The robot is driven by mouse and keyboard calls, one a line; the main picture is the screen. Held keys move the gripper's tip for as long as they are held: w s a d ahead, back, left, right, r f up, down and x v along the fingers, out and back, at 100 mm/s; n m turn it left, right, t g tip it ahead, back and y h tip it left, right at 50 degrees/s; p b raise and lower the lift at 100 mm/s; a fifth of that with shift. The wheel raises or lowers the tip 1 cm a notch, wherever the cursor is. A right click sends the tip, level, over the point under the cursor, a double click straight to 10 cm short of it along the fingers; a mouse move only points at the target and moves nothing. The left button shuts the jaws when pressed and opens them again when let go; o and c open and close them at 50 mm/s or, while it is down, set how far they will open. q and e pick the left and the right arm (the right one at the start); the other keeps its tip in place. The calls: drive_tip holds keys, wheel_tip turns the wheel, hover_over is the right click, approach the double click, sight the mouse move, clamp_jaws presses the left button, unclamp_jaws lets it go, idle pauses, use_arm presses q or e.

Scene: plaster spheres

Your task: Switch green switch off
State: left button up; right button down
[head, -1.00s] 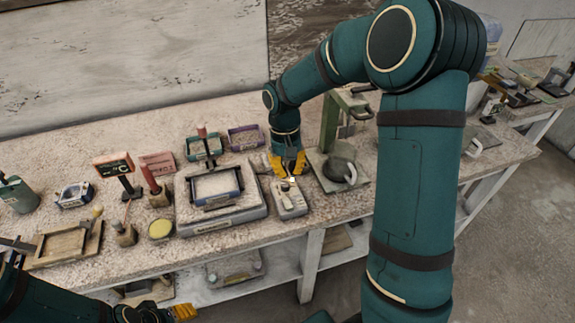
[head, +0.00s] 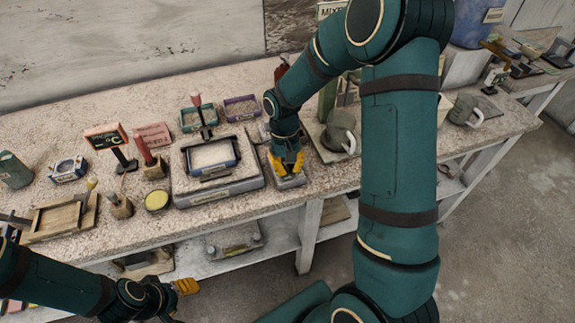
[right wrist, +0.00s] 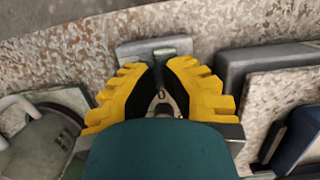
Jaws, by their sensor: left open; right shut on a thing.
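A small grey switch box (head: 292,183) stands on the bench between the grey scale and the mixer stand, mostly covered by my right gripper. The right wrist view shows one end of the box (right wrist: 132,50), with a dull green part (right wrist: 172,48) there. My right gripper (head: 287,172) points down at the box, its yellow fingers close together. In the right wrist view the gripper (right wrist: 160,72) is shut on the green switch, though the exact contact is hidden. My left gripper (head: 187,286) is open and empty in front of the bench, low in the head view.
The scale (head: 218,186) stands close to the left of the box. A grey mug (head: 340,134) at the mixer stand is close to its right. Several small tools and trays fill the left of the bench (head: 80,119). A lower shelf (head: 280,255) runs beneath.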

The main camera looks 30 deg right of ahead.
drive_tip(key=shift+s+f+t+b, duration=0.1)
drive_tip(key=shift+f+t+b, duration=0.2)
drive_tip(key=shift+b, duration=0.25)
drive_tip(key=shift+s+a+f+t+h+b, duration=0.15)
drive_tip(key=shift+t+b, duration=0.25)
drive_tip(key=shift+b, duration=0.25)
drive_tip(key=shift+s+f+t+h+b, duration=0.15)
drive_tip(key=shift+t+b, duration=0.25)
drive_tip(key=shift+b, duration=0.2)
drive_tip(key=shift+s+r, duration=0.1)
drive_tip(key=shift+s+f, duration=0.1)
drive_tip(key=shift+f, duration=0.1)
